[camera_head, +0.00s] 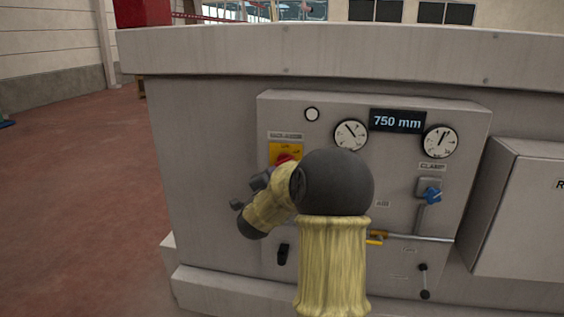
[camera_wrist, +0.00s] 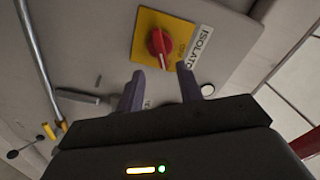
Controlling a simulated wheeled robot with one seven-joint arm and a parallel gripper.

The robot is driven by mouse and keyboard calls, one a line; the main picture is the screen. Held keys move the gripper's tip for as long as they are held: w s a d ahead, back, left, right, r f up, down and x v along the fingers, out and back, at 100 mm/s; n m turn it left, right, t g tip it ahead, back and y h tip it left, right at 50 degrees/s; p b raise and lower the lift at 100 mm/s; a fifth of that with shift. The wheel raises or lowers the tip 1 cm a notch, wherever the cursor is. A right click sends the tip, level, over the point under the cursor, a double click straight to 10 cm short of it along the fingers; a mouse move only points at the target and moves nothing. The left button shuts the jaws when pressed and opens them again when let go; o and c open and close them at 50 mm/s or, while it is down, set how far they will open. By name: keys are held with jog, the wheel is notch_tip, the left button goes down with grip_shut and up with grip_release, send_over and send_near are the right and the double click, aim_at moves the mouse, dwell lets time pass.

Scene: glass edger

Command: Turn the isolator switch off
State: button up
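The isolator switch is a red rotary knob (camera_wrist: 159,42) on a yellow plate (camera_wrist: 178,28), beside a label reading ISOLATOR. In the head view the yellow plate (camera_head: 286,149) shows on the grey panel, with the red knob (camera_head: 284,160) partly hidden by my arm. My gripper (camera_wrist: 160,78) is open in the wrist view. Its two fingers are apart and point toward the knob, with nothing between them. The knob appears just beyond the fingertips, and I see no contact. In the head view my arm covers much of the area below the switch, and the fingers cannot be made out.
A grey box (camera_head: 528,215) juts out at right. Open floor (camera_head: 80,200) lies left.

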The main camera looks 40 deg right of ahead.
jog(key=p+x, duration=0.3)
jog(key=x, duration=0.6)
jog(key=shift+w+d+p, duration=0.15)
jog(key=shift+w+p, duration=0.05)
jog(key=shift+p, duration=0.1)
jog(key=shift+c, duration=0.5)
grip_shut()
